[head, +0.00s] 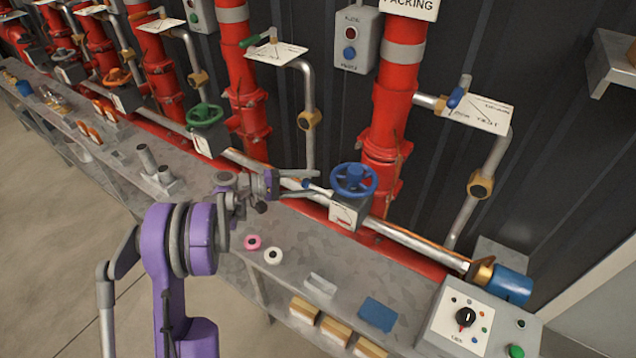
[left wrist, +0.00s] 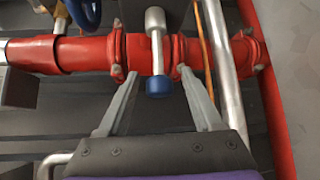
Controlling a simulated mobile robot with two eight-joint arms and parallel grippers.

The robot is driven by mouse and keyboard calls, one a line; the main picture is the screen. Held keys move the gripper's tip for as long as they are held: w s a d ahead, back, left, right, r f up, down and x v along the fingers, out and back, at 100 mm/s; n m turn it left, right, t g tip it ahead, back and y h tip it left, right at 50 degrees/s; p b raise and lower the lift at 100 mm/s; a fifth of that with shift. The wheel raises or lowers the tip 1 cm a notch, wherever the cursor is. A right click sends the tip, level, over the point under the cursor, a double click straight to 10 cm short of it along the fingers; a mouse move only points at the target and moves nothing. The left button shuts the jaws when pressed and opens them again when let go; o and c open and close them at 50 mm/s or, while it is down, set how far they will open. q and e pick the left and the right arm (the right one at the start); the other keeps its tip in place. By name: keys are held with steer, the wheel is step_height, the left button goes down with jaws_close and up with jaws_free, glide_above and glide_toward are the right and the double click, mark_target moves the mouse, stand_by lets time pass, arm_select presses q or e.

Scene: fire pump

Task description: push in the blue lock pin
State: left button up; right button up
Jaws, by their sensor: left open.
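The blue lock pin has a small blue knob (head: 306,184) on a short metal rod that points toward the box under the blue handwheel (head: 354,180). In the left wrist view the blue knob (left wrist: 158,87) faces me, with the silver rod behind it reaching a rounded silver end. My left gripper (head: 298,181) is open just left of the handwheel. In the left wrist view its two fingers (left wrist: 156,75) stand on either side of the knob, with a gap on both sides. The fingers partly overlap the pin in the head view. My right gripper is not in view.
A red vertical pipe (head: 388,110) stands behind the handwheel. A control box with a black knob (head: 466,317) is at the bench's right end.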

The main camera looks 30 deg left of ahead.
arm_select(q)
steer(key=shift+x, duration=1.4)
jaws_close()
stand_by(0.4)
